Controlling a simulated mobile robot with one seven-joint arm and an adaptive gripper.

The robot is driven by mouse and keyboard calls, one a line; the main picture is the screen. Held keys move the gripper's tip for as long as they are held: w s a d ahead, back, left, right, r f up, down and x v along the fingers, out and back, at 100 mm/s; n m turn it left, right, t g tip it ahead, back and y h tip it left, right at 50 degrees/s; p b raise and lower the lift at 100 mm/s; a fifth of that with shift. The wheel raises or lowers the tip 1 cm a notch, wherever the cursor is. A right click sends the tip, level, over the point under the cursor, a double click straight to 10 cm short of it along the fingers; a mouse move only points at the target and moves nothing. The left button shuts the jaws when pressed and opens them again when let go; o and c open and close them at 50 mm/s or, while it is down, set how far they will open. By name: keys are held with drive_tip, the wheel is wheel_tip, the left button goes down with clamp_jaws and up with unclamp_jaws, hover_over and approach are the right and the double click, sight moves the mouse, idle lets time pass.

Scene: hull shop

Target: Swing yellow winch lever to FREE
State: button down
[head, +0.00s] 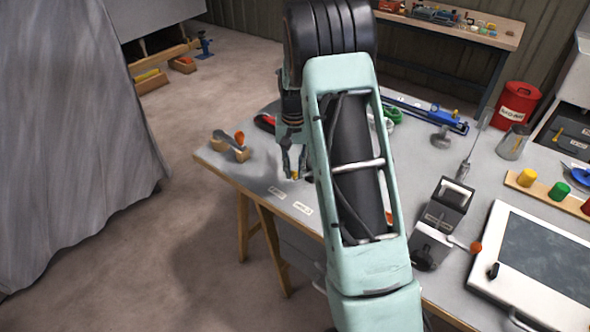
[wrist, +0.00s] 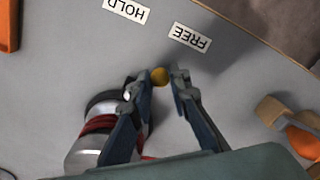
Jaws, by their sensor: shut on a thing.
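The yellow winch lever shows as a round yellow knob (wrist: 159,76) between my fingertips in the wrist view; its shaft is mostly hidden. My gripper (wrist: 155,84) is closed on the knob. In the head view my gripper (head: 293,174) is low over the bench's left part, with the knob (head: 295,177) at its tips. The winch drum (wrist: 100,125), with red line and pale metal, is partly hidden behind the left finger. The FREE label (wrist: 190,38) and HOLD label (wrist: 126,10) lie on the bench beyond the knob. The knob is closer to FREE than to HOLD.
A wooden cleat with an orange knob (head: 239,138) stands left of my gripper; it also shows in the wrist view (wrist: 270,112). The bench edge is close to the labels. A grey box device (head: 447,205) and a framed panel (head: 540,262) stand to the right.

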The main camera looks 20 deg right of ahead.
sight(294, 171)
idle(0.3)
drive_tip(key=c, duration=1.8)
unclamp_jaws()
drive_tip(key=shift+c, duration=0.2)
drive_tip(key=shift+r, duration=0.15)
wheel_tip(294, 171, up, 12)
drive_tip(key=shift+w, duration=0.1)
